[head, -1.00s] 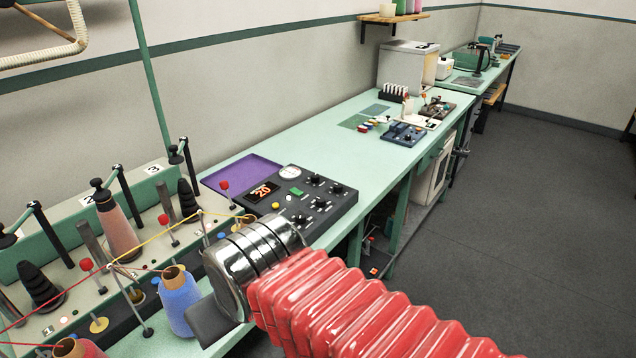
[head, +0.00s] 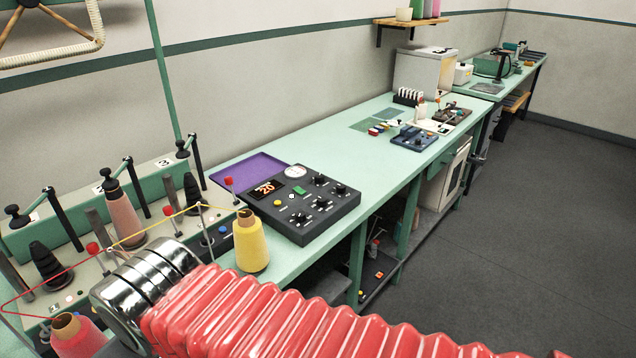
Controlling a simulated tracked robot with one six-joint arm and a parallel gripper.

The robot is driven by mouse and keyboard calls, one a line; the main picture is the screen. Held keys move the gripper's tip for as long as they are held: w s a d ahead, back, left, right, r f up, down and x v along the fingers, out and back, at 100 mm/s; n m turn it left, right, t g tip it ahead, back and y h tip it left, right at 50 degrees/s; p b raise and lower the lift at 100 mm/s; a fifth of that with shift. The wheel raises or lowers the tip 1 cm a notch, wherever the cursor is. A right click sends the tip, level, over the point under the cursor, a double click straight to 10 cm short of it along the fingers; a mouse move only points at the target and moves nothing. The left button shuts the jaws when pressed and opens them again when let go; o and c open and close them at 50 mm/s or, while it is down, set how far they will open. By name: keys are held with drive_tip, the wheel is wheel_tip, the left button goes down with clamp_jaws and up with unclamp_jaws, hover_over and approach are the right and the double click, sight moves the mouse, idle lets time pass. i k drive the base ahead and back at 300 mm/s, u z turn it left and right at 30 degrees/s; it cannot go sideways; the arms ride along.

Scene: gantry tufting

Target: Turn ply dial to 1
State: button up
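A dark control panel (head: 345,208) lies on the green bench. It carries several black knobs (head: 322,202) with pale markings, a red display (head: 264,187) reading 20, a round white gauge (head: 295,171) and a green button (head: 299,190). The labels are too small to read, so I cannot tell which knob is the ply dial or its setting. My chrome wrist and red bellows arm cross the lower left, left of and below the panel, apart from it. The fingers of my gripper are hidden or cut off at the lower edge, so its opening does not show.
A yellow thread cone (head: 250,245) stands in front of the panel's left end. The creel at left holds posts, threads and a pink cone (head: 125,218). A purple tray (head: 245,172) lies behind the panel. The bench is clear right of the panel; dark floor lies beyond.

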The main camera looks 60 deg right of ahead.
sight(341, 188)
drive_tip(key=u, duration=0.35)
drive_tip(key=k, duration=1.85)
drive_tip(key=z, duration=1)
drive_tip(key=i, duration=0.7)
drive_tip(key=z, duration=0.05)
